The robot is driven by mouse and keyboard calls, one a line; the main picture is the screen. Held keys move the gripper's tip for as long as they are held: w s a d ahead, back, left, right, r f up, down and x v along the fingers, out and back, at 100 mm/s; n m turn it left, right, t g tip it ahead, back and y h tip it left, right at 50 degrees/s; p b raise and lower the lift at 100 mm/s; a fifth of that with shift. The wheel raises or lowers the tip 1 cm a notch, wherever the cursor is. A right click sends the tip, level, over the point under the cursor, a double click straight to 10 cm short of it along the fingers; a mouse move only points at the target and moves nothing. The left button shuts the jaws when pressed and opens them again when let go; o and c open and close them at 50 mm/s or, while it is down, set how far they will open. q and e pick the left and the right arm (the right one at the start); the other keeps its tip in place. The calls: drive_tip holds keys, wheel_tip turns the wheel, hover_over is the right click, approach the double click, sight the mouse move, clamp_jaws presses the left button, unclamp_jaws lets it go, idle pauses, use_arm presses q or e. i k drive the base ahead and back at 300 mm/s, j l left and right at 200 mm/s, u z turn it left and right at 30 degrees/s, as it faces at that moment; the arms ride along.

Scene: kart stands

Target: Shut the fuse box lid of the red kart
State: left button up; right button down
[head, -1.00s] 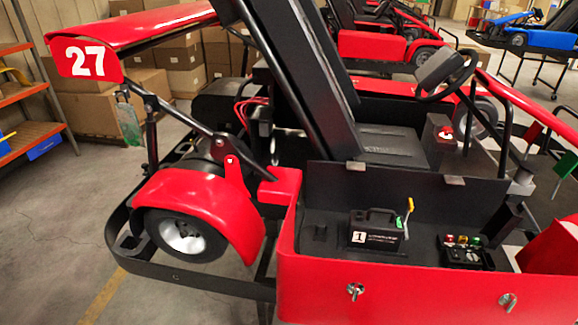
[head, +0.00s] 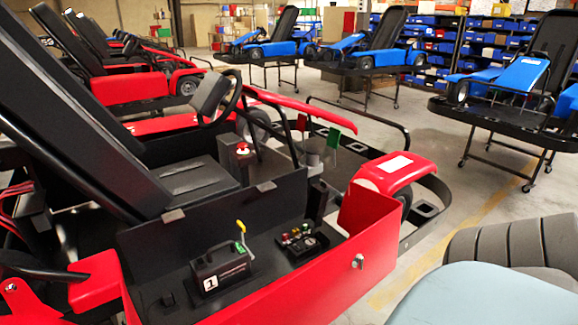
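The red kart (head: 280,300) fills the left and middle of the head view, with its black seat at the left and its steering wheel behind the side tray. A small black box with red, yellow and green parts on top (head: 301,241), which looks like the fuse box, sits in the black side tray. Its coloured parts are exposed, but I cannot make out its lid clearly. Left of it stands a larger black box marked 1 (head: 221,268), with a yellow lever and a green tag. Neither of my grippers is in view.
The red side panel has a metal latch (head: 358,261). A red front fender (head: 396,170) lies beyond it. Blue karts on wheeled stands (head: 510,85) stand at the back right. A ribbed grey and pale blue shape, which I cannot identify, fills the lower right corner. Floor between is clear.

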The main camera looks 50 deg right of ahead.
sight(318, 196)
drive_tip(key=k+l+z, duration=0.15)
drive_tip(key=k+l, duration=0.2)
drive_tip(key=l, duration=0.15)
drive_tip(key=k+z, duration=0.1)
drive_tip(key=z, duration=1.3)
drive_tip(key=k+u, duration=0.2)
drive_tip(key=k+j+u, duration=0.2)
drive_tip(key=k, duration=0.2)
drive_tip(key=i+l+u, duration=0.1)
drive_tip(key=u, duration=1.5)
drive_tip(key=k+l, duration=0.1)
drive_tip(key=l, duration=1.6)
drive_tip(key=k+l, duration=0.15)
drive_tip(key=l, duration=1.55)
drive_tip(key=k+u, duration=0.05)
